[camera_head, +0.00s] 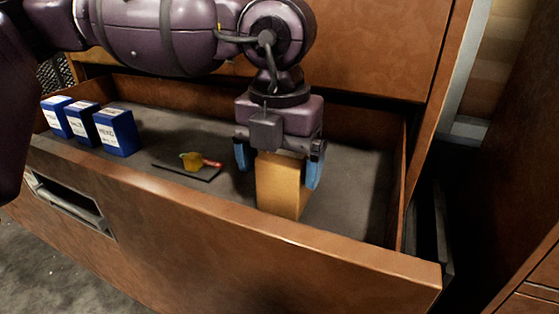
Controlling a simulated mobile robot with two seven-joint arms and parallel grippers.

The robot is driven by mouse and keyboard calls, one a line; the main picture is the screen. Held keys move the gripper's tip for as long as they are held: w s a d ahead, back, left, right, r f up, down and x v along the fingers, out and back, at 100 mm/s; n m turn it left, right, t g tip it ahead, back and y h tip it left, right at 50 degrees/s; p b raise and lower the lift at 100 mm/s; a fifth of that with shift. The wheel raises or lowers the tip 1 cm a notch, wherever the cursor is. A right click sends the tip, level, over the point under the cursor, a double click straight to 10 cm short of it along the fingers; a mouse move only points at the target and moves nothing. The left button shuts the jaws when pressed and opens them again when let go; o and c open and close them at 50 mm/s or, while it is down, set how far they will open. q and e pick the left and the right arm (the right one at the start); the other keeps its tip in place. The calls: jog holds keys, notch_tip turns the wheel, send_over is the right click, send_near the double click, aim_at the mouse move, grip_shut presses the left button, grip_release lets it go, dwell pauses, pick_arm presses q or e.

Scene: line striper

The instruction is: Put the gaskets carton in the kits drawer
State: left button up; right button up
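A plain tan-orange carton (281,188), with no readable label, stands upright in the open drawer (230,213), towards its right end behind the front panel. It appears to rest on the grey drawer floor. My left gripper (279,167) points down over the carton, with one blue finger on each side of its upper part. The fingers are wide apart and a thin gap shows at the left finger, so it looks open around the carton. The right finger covers part of the carton's edge, so contact there is unclear. My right gripper is not in view.
Three blue-and-white boxes (115,132) stand at the drawer's left end. A dark flat tray (186,171) with a yellow item (192,161) and a red item (212,163) lies mid-drawer. Bare floor shows right of the carton. The front panel has a recessed handle (70,203).

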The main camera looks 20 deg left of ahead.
pick_arm(q)
jog(key=shift+o, duration=0.2)
jog(key=shift+r, duration=0.2)
notch_tip(320, 180, up, 12)
jog(key=shift+b, duration=0.35)
dwell(0.5)
